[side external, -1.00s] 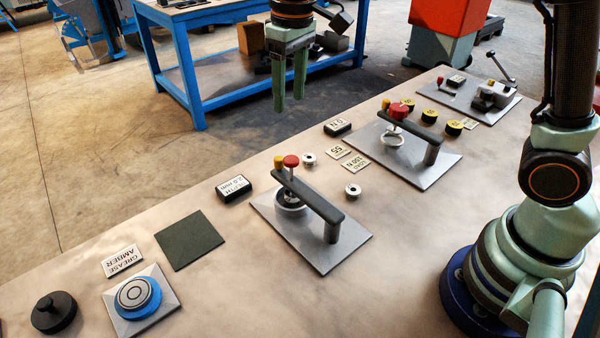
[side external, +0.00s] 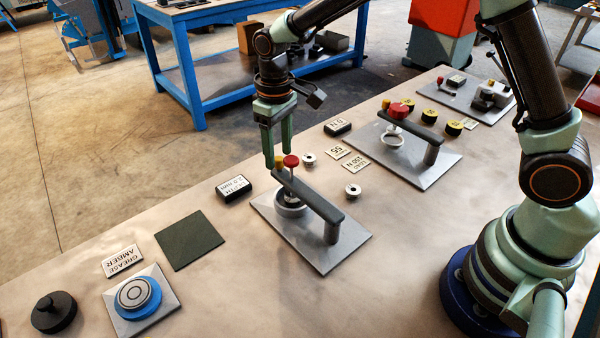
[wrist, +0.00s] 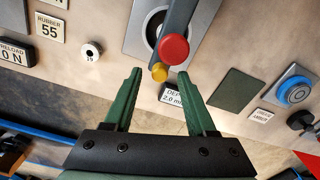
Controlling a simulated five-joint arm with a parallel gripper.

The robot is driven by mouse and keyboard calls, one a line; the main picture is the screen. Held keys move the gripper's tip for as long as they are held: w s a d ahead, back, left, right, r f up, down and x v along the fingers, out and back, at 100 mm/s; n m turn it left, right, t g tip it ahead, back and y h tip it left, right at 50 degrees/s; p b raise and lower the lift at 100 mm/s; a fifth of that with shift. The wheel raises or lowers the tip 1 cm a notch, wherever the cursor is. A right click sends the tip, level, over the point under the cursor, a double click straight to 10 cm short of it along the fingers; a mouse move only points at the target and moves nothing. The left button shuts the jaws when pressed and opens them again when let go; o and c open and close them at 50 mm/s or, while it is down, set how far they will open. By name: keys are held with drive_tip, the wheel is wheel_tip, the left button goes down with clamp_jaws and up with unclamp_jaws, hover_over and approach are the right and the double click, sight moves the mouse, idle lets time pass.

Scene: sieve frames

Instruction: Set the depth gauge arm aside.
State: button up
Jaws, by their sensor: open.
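The depth gauge arm (side external: 318,199) is a dark grey bar on a post over a metal plate (side external: 335,262), with a red knob (side external: 291,161) and a smaller yellow knob (side external: 279,161) at its far end. A round ring seat (side external: 291,208) is under that end. A label block reading DEPTH 2.0 mm (side external: 234,188) stands to its left. My gripper (side external: 278,157) points down, open and empty, close by the knobs. In the wrist view, the yellow knob (wrist: 159,72) appears between the fingertips and the red knob (wrist: 174,49) just beyond; contact cannot be told.
A second similar arm with a red knob (side external: 398,110) stands farther right, near several yellow-topped discs. Small washers (side external: 353,190) and label plates lie between the stations. A dark green mat (side external: 190,238) and a blue grease pot (side external: 138,297) are at left.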

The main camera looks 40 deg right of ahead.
drive_tip(key=shift+f, duration=0.7)
clamp_jaws()
idle(1.0)
